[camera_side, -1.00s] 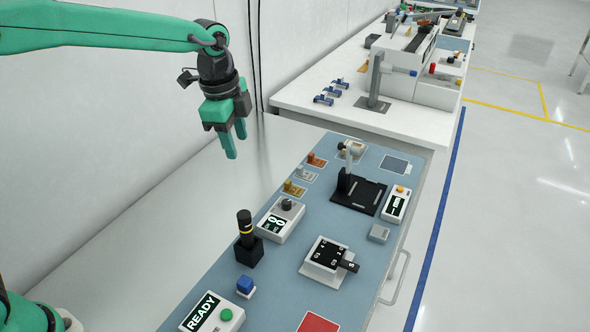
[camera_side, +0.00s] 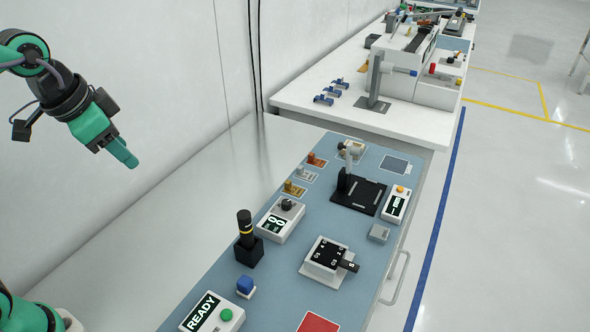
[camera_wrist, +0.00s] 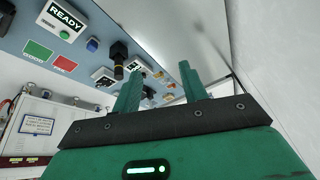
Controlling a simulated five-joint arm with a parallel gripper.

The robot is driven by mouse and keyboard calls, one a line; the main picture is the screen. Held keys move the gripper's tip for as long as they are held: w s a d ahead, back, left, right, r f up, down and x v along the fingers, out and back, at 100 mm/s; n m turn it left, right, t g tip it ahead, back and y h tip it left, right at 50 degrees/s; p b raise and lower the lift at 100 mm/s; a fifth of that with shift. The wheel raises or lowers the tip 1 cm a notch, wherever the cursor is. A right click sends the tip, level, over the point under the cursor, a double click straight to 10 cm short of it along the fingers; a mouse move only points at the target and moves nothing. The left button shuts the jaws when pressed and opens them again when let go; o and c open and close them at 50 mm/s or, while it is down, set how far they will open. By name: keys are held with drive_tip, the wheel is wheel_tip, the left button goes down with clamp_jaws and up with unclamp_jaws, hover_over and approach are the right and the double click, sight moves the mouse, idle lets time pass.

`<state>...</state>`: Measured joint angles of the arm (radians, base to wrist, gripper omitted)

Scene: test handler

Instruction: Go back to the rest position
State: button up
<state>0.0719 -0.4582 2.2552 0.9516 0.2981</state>
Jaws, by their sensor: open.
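My gripper (camera_side: 128,156) is green and hangs in free air at the left of the side view, near the wall and well clear of the blue work panel (camera_side: 215,285). In the wrist view its two green fingers (camera_wrist: 160,90) stand apart with nothing between them. The gripper is open and empty. In the side view the fingers overlap, so the gap is hidden there.
The panel carries a READY box (camera_side: 212,314), a black upright cylinder in a holder (camera_side: 247,240), a blue button block (camera_side: 245,287) and a black-topped white fixture (camera_side: 328,262). A white bench (camera_side: 300,92) stands behind. The grey surface left of the panel is bare.

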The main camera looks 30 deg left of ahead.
drive_tip(key=s+a+f+n+t, duration=0.1)
drive_tip(key=s+a+f+n, duration=0.1)
drive_tip(key=s+n, duration=0.2)
drive_tip(key=shift+s+f, duration=0.25)
drive_tip(key=shift+s, duration=1.05)
